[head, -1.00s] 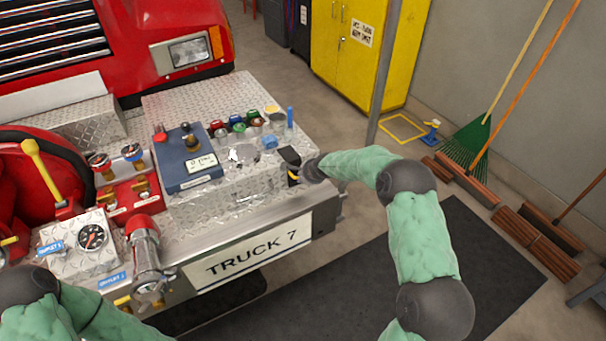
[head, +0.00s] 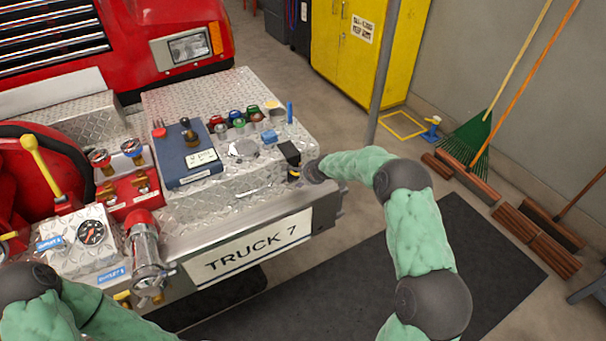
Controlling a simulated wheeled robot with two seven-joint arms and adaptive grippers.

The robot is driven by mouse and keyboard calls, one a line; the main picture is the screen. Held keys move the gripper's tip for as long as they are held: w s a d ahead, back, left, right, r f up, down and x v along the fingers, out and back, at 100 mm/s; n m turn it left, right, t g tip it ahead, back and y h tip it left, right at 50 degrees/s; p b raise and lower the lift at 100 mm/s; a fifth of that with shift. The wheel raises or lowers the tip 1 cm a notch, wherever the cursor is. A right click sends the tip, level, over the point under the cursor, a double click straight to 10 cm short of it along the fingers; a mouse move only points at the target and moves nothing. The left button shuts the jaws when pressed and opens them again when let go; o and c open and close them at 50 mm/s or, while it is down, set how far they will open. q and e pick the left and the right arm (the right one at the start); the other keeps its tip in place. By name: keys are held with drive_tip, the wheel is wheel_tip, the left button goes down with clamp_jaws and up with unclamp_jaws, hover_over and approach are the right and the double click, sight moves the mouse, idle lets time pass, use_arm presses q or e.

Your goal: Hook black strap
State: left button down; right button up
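My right gripper (head: 289,155) is small and dark in the head view, low over the right end of the truck's bumper deck (head: 215,205). It is seen from behind and its fingers blend together, so I cannot tell whether it is open or holds anything. A blue fitting (head: 269,137) is just left of it, and a blue upright rod (head: 290,114) stands behind it. I cannot make out a separate black strap or a hook on the deck. My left arm shows at the lower left edge, and its gripper is out of view.
A blue-grey control box (head: 186,155) with a lever and several coloured knobs (head: 238,119) stand on the deck. Red and chrome valves (head: 145,240) and a gauge (head: 91,232) are at left. A grey pole (head: 383,75) rises behind the deck. The floor mat (head: 400,265) is clear.

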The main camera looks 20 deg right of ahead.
drive_tip(key=shift+s+a+f, duration=0.1)
drive_tip(key=shift+a+f, duration=0.1)
drive_tip(key=shift+f, duration=0.1)
drive_tip(key=shift+s+r, duration=0.25)
drive_tip(key=shift+r, duration=0.15)
drive_tip(key=v, duration=1.1)
drive_tip(key=shift+d+r, duration=0.15)
drive_tip(key=shift+d, duration=0.1)
drive_tip(key=shift+w, duration=0.1)
